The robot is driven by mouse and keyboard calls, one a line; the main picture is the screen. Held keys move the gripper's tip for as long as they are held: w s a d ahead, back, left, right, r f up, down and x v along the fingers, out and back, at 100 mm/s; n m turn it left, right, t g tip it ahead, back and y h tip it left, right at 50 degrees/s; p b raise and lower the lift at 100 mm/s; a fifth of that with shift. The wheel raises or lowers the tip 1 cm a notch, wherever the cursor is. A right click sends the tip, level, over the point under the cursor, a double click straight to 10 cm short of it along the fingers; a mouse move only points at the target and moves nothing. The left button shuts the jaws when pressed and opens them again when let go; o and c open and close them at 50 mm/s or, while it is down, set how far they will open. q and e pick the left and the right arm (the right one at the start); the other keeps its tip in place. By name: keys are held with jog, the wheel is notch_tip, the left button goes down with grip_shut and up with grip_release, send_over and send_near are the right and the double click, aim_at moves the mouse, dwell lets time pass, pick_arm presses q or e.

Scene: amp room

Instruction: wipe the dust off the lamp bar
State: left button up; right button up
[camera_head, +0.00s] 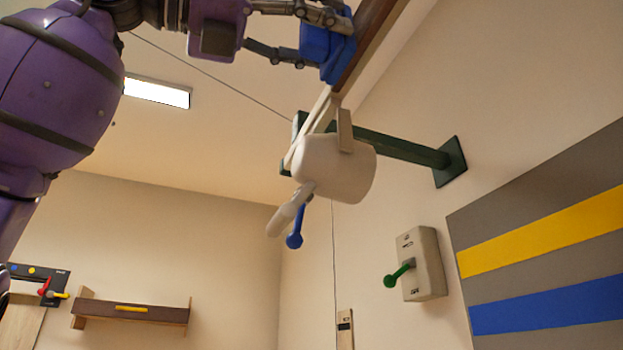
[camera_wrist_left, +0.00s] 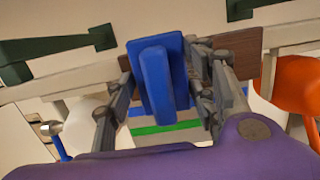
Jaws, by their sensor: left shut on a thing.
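My left gripper (camera_head: 320,42) is high at the top of the head view, shut on a blue wiping block (camera_head: 335,60). In the left wrist view the block (camera_wrist_left: 158,80) shows its raised grip between my two fingers. The block is up against the lamp bar (camera_head: 372,35), though I cannot tell for sure that they touch. The bar (camera_wrist_left: 70,82) looks pale in the left wrist view, with a brown stretch (camera_wrist_left: 237,52) right of the block. The block hides part of the bar. My right gripper is in neither view.
A green bracket (camera_head: 400,149) reaches from the wall. An orange lamp (camera_wrist_left: 295,85) is at the right of the wrist view. A wall box (camera_head: 421,264) has a green lever.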

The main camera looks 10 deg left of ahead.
pick_arm(q)
jog(key=shift+s+d, duration=0.9)
jog(key=shift+s, duration=0.3)
jog(key=shift+s+d, duration=0.9)
jog(key=shift+s, duration=0.25)
jog(key=shift+w+a, duration=0.9)
jog(key=shift+w, duration=0.4)
jog(key=shift+w+a, duration=0.95)
jog(key=shift+w, duration=0.4)
jog(key=shift+w+a, duration=0.9)
jog(key=shift+w, duration=0.4)
jog(key=shift+s, duration=0.2)
jog(key=shift+r+v, duration=0.2)
jog(key=shift+v, duration=1.25)
jog(key=shift+r+v, duration=0.25)
jog(key=shift+v, duration=1.15)
jog(key=shift+a, duration=0.1)
jog(key=v, duration=0.3)
jog(key=shift+r, duration=0.2)
